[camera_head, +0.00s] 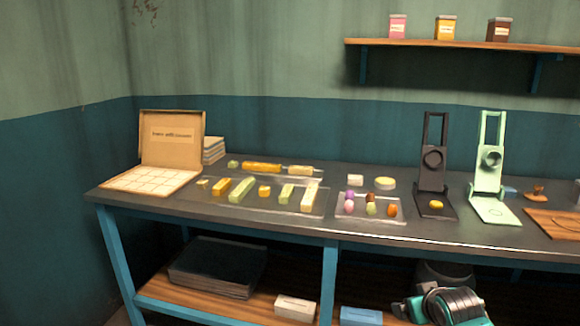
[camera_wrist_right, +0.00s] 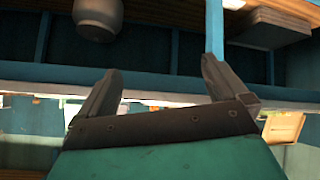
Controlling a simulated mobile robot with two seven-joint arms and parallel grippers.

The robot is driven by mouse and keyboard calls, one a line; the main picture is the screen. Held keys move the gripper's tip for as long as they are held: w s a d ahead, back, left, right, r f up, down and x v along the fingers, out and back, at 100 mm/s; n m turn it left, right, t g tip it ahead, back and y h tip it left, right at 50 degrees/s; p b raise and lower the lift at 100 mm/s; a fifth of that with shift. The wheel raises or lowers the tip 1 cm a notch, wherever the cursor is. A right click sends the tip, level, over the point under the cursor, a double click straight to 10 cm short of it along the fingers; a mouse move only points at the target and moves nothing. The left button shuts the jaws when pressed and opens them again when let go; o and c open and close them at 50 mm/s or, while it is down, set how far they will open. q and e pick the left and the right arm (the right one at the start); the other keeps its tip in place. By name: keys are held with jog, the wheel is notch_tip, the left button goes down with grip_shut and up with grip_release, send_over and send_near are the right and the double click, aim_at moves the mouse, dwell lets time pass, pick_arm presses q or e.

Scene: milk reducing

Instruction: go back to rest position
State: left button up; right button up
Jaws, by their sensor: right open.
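My right gripper (camera_wrist_right: 162,70) shows in the right wrist view with its two dark fingers spread wide. Nothing is between them. It is in front of the workbench, whose frame and lower shelf area appear behind the fingers. In the head view, a teal and dark part of my right arm (camera_head: 450,306) shows at the bottom edge, low in front of the bench. The fingertips cannot be made out there. My left gripper is in neither view.
The workbench (camera_head: 290,222) carries an open cardboard box (camera_head: 172,138), clear trays of small coloured pieces, a black press (camera_head: 432,170) with a yellow piece and a pale green press (camera_head: 489,170). A black case (camera_head: 217,265) and small boxes lie on the lower shelf.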

jog(key=s+a+f+n+y, duration=0.1)
jog(key=s+a+f, duration=0.2)
jog(key=s+f, duration=0.3)
jog(key=s+a+f+y, duration=0.1)
jog(key=s+a+f, duration=0.3)
jog(key=s, duration=0.4)
jog(key=s+a+t+y, duration=0.1)
jog(key=s+a, duration=0.3)
jog(key=s, duration=0.9)
jog(key=shift+s+a+f+t, duration=0.15)
jog(key=shift+s+t, duration=0.15)
jog(key=shift+s, duration=0.05)
jog(key=shift+c, duration=0.5)
